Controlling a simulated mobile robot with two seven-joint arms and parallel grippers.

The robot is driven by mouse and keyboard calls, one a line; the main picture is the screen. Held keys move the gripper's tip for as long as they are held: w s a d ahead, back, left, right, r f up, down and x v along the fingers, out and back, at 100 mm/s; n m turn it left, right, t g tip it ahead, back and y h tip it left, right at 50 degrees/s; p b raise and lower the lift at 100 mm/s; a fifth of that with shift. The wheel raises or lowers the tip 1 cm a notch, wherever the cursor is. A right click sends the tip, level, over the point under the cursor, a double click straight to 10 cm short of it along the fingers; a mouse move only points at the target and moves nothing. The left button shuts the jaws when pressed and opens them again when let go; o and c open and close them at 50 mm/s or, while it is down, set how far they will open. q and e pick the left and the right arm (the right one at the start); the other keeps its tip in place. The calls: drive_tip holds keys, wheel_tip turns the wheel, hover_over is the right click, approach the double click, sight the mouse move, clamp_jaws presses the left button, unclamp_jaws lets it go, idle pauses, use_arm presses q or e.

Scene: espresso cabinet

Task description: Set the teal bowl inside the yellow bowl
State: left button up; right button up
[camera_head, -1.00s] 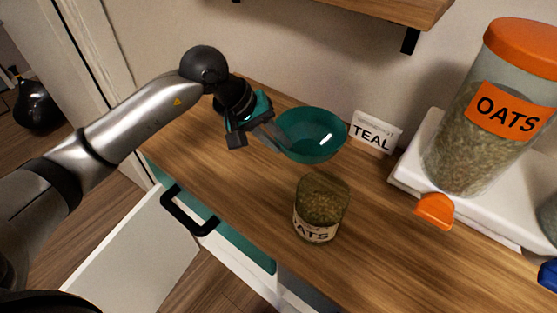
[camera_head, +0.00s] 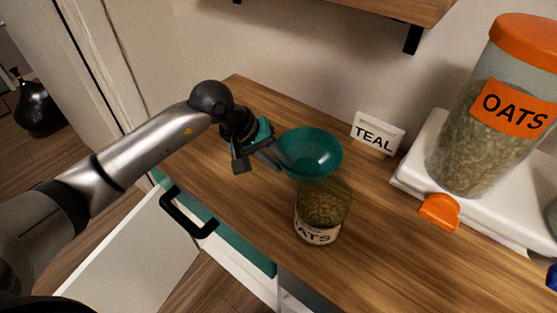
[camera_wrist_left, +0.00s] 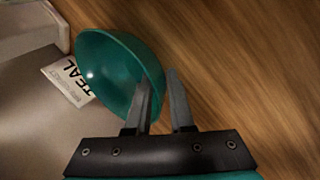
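The teal bowl (camera_head: 312,152) is over the wooden counter, behind the oats jar and left of the TEAL sign. My left gripper (camera_head: 282,160) is at the bowl's left rim. I cannot tell whether the bowl touches the counter. The yellow bowl is not in view. My right gripper is not in view.
A small oats jar (camera_head: 321,212) stands close in front of the bowl. The TEAL sign (camera_head: 377,133) stands by the wall. A large orange-lidded OATS dispenser (camera_head: 476,140) is at right on a white stand.

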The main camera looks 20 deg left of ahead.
use_arm(q)
drive_tip(key=o, duration=0.3)
drive_tip(key=shift+o, duration=0.2)
